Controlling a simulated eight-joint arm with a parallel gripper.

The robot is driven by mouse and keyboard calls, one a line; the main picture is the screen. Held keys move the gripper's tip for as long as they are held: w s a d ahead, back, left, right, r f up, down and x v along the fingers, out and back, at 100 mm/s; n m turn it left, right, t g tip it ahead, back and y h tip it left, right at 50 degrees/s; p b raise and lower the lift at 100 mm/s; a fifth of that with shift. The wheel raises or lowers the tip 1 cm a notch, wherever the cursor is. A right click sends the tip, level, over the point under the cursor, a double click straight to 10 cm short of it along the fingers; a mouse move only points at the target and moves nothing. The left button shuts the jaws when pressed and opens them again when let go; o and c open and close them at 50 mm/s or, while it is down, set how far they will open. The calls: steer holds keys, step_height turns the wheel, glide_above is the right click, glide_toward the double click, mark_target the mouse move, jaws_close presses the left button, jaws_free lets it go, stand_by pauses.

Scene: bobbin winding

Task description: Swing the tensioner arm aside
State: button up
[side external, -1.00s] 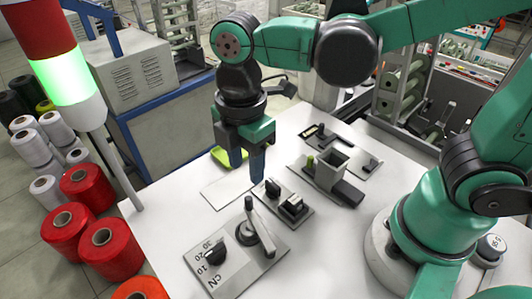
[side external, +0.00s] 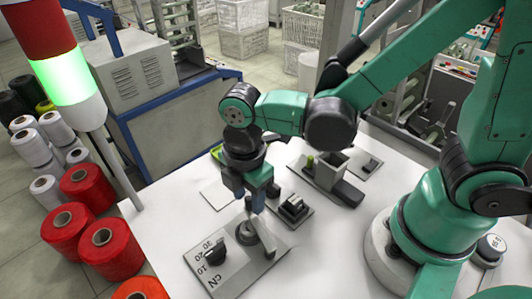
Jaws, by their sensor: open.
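The tensioner unit is a grey plate (side external: 228,278) marked "10 20 30 CN", at the front of the white table. It carries a black dial knob (side external: 215,253) and, to its right, a grey tensioner arm (side external: 257,229) on a round pivot. The arm points toward the back of the table. My gripper (side external: 249,204) is open, pointing down, with its fingers at the arm's far end. One finger appears on each side of that end, but I cannot tell whether either touches it. The tip of the arm is partly hidden.
Behind the unit are a small plate with black blocks (side external: 293,208) and a grey fixture with a square post (side external: 330,172). A white sheet (side external: 214,196) lies left of my gripper. Red thread cones (side external: 104,250) stand left of the table.

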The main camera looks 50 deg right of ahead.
jaws_close()
